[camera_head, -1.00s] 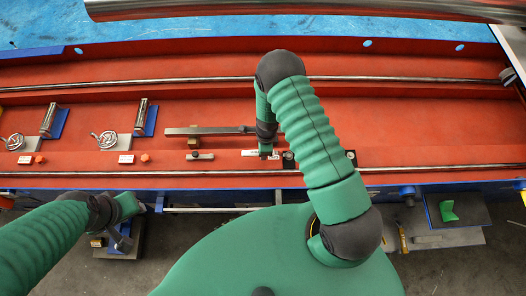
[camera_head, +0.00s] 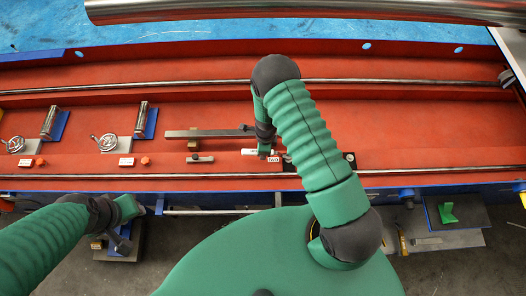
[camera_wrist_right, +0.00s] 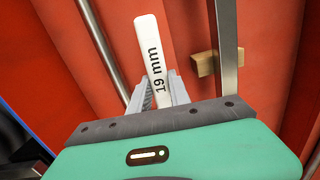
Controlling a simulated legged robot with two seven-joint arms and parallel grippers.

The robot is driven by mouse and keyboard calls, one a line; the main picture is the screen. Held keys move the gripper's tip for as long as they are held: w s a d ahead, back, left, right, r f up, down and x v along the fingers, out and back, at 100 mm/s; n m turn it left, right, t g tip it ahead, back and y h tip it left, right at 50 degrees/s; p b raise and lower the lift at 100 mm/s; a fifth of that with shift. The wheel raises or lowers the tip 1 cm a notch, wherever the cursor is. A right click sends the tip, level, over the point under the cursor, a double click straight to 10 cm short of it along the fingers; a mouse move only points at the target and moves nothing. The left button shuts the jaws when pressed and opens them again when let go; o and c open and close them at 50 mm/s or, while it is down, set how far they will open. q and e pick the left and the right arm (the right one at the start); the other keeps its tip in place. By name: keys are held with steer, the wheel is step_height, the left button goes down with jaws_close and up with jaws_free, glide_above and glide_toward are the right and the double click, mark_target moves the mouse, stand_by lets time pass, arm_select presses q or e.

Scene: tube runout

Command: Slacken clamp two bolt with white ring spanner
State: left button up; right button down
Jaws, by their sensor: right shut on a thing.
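The white ring spanner (camera_wrist_right: 155,50), marked "19 mm", is held between the fingers of my right gripper (camera_wrist_right: 160,95) in the right wrist view. Its ring end is not visible. In the head view my right gripper (camera_head: 265,153) points down over the red bed, beside a white label reading "TWO" (camera_head: 274,162). A long grey clamp bar (camera_head: 210,133) lies just left of it; the bar also shows in the right wrist view (camera_wrist_right: 227,45). I cannot make out the bolt of clamp two clearly. My left gripper (camera_head: 133,207) is at the bed's front edge, its fingers unclear.
A wooden block (camera_wrist_right: 205,62) sits by the bar. A steel rail (camera_head: 420,169) runs along the front. A large steel tube (camera_head: 300,8) crosses the top. The bed at right is mostly clear.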

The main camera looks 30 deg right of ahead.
steer(key=shift+r, duration=0.15)
steer(key=shift+r+p, duration=0.3)
steer(key=shift+p, duration=0.1)
step_height(320, 180, up, 5)
steer(key=p, duration=0.4)
steer(key=shift+r, duration=0.1)
